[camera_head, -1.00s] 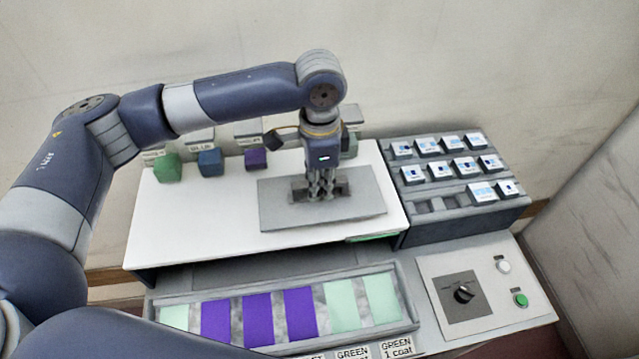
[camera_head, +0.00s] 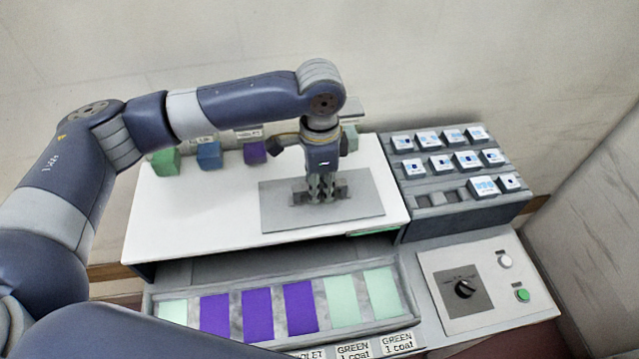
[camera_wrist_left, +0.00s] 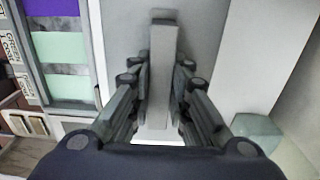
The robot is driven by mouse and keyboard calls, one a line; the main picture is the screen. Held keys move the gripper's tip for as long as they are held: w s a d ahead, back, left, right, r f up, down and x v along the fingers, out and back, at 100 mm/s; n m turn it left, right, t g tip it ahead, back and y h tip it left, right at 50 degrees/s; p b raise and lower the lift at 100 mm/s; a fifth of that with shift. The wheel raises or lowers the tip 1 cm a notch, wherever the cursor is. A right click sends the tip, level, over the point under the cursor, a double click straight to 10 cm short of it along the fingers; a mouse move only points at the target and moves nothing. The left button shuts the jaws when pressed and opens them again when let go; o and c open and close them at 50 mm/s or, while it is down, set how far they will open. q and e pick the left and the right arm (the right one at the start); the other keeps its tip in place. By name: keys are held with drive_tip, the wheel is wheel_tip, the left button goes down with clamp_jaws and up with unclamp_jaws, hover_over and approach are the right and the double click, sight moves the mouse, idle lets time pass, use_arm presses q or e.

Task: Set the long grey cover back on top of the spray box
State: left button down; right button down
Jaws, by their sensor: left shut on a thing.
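The grey cover (camera_head: 362,206) is a flat plate with a raised bar handle (camera_wrist_left: 161,70) along its middle. It lies level over the right part of the white top of the spray box (camera_head: 180,222). Whether it touches that top or hovers just above it, I cannot tell. My left gripper (camera_head: 321,196) points down from above and is shut on the handle. In the left wrist view the fingers of this gripper (camera_wrist_left: 160,90) stand on both sides of the handle. My right gripper is not in view.
Green (camera_head: 166,162), blue (camera_head: 209,156) and violet (camera_head: 255,151) blocks stand along the back edge. A tray (camera_head: 276,343) with coloured panels is in front. A rack of labelled tiles (camera_head: 455,212) and a knob panel (camera_head: 497,307) are at right. The white top's left part is clear.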

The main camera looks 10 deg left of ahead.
sight(320, 186)
use_arm(q)
drive_tip(key=shift+f, duration=0.1)
drive_tip(key=c, duration=1.4)
unclamp_jaws()
drive_tip(key=shift+c, duration=0.2)
wheel_tip(320, 186, up, 12)
drive_tip(key=shift+f, duration=0.1)
